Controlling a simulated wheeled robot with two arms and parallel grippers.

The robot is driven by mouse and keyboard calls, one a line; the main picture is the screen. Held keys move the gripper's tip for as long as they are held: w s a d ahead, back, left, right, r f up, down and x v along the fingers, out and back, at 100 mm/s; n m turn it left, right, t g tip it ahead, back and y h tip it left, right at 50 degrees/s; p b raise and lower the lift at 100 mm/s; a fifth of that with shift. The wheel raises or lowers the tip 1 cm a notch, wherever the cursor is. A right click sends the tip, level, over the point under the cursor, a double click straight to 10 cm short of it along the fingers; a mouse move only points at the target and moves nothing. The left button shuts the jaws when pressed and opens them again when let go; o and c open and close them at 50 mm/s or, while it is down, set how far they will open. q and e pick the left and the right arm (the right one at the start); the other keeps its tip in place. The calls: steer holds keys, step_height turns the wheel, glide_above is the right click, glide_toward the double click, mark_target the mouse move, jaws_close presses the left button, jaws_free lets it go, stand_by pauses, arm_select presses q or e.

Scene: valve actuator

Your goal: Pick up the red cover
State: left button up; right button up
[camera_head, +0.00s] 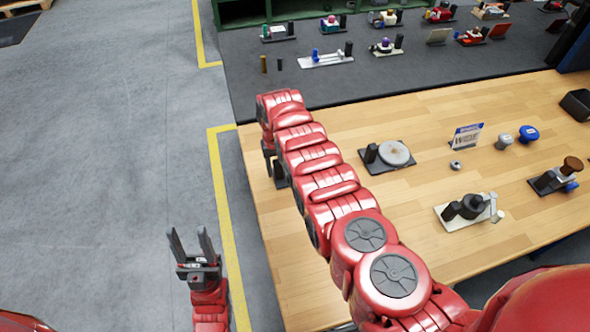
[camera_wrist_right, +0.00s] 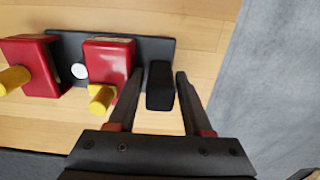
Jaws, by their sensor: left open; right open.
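Two red box-shaped parts with yellow knobs show in the right wrist view. One red part (camera_wrist_right: 108,62) is on a black base plate (camera_wrist_right: 150,46); the other red part (camera_wrist_right: 35,65) is further left, at the plate's left end. I cannot tell which is the red cover. My right gripper (camera_wrist_right: 159,80) is open, its fingers on either side of an upright black block (camera_wrist_right: 160,90) on the plate. The nearer red part is just left of the left finger. My right arm hides these parts in the head view. My left gripper (camera_head: 204,243) is open and empty over the floor.
The wooden table (camera_head: 300,285) also bears a round grey disc (camera_head: 395,153) on a black base, a small sign (camera_head: 466,136), blue-and-grey knobs (camera_head: 528,133) and a white-based valve part (camera_head: 468,209). A dark table (camera_head: 400,75) behind holds several assemblies. Open floor lies left.

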steer(key=shift+f, duration=0.1)
jaws_close()
stand_by(1.4)
